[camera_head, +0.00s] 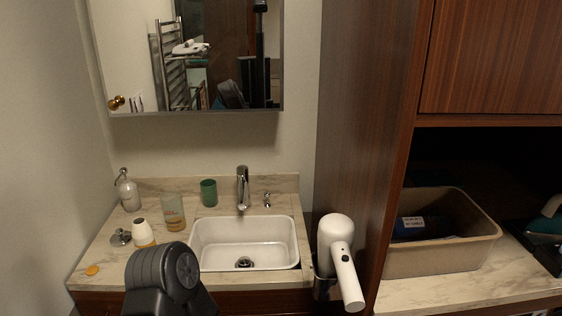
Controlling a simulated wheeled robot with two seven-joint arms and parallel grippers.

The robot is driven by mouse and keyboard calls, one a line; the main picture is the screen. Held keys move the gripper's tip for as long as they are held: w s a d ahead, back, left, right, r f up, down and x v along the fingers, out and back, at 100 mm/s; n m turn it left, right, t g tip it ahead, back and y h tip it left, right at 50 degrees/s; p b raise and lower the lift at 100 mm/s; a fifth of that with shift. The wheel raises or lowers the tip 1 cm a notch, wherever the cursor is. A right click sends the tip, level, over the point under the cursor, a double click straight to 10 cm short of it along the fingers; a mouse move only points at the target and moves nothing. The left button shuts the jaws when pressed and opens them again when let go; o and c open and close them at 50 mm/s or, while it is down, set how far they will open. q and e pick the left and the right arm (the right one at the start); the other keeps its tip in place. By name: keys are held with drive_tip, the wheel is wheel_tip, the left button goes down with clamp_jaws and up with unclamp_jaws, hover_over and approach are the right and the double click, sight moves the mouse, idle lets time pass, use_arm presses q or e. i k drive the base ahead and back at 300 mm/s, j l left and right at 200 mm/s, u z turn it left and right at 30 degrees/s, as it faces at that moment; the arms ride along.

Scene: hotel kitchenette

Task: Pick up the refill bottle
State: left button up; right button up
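No label I can read names a refill bottle, so I cannot tell for sure which one it is. A dark bottle-like item with a blue and white label (411,224) lies inside the beige bin (440,260) at the right, partly hidden by the bin's wall. On the left counter stand a clear bottle with a pump top (129,192) and a translucent container with an orange-marked label (174,214). Neither gripper's fingers are in view. A dark rounded part of my own arm shows at the bottom left, in front of the counter.
A white sink (245,230) with a faucet (243,188) is set in the marble-look counter. A green cup (209,193) and a small white bottle (143,233) stand beside it. A white hair dryer (337,235) hangs by the wooden panel (365,130) between sink and bin.

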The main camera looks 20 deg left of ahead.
sight(143, 237)
drive_tip(key=k+l, duration=0.1)
drive_tip(key=l, duration=0.2)
drive_tip(key=k+l, duration=0.1)
drive_tip(key=l, duration=0.55)
drive_tip(key=u, duration=1.65)
drive_tip(key=l+u, duration=0.25)
drive_tip(key=u, duration=0.2)
drive_tip(key=l+u, duration=0.3)
drive_tip(key=u, duration=0.15)
drive_tip(key=k+l+u, duration=0.1)
drive_tip(key=u, duration=0.35)
drive_tip(key=k+l+u, duration=0.1)
drive_tip(key=l+u, duration=0.25)
drive_tip(key=u, duration=0.15)
